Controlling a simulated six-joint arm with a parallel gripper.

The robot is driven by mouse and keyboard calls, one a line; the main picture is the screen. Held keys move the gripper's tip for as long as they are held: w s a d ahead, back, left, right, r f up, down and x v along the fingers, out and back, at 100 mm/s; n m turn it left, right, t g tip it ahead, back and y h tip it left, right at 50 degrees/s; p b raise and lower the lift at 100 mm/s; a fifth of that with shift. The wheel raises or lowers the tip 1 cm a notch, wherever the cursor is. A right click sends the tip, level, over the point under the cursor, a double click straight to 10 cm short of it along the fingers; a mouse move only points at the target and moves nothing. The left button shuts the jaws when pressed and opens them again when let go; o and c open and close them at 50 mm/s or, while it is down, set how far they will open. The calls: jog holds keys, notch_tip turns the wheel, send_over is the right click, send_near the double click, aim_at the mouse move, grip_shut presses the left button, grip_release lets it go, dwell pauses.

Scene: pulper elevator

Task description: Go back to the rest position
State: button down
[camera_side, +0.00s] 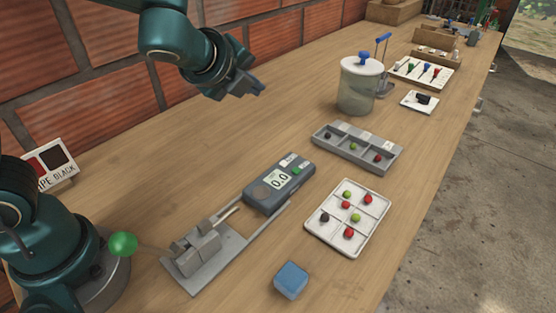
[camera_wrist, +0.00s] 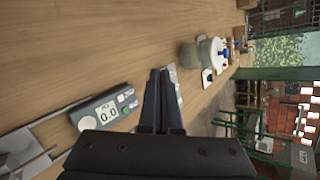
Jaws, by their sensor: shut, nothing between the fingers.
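My gripper (camera_side: 256,87) hangs in the air above the back part of the wooden bench, near the brick wall, in the side view. Its fingers are together and hold nothing. In the wrist view the two dark fingers of my gripper (camera_wrist: 163,75) lie side by side and point up the picture, over the bench top. No object is touching the gripper. The fingers hide part of the bench items in the wrist view.
A grey meter reading 0.0 (camera_side: 268,195), a grey slotted tray (camera_side: 338,155), a white tray of berries (camera_side: 318,226), a blue block (camera_side: 291,279) and a lidded jar (camera_side: 354,98) stand on the bench. A sign (camera_side: 47,168) leans at left. Bench below the gripper is clear.

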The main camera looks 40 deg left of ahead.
jog(key=s+a+r+n+g, duration=0.1)
jog(key=s+a+r+n, duration=0.15)
jog(key=s+n, duration=0.25)
jog(key=s+a+r+n, duration=0.1)
jog(key=s+a+n, duration=0.2)
jog(key=s+n, duration=0.25)
jog(key=s+d+f+n+g+h, duration=0.1)
jog(key=s+d+f+n, duration=0.1)
jog(key=s+n, duration=0.3)
jog(key=s+d+f+n+g+h, duration=0.1)
jog(key=s+d+f+n+g, duration=0.1)
jog(key=s+n, duration=0.3)
jog(key=shift+d+f+h, duration=0.3)
jog(key=shift+d+h, duration=0.1)
jog(key=shift+d, duration=0.2)
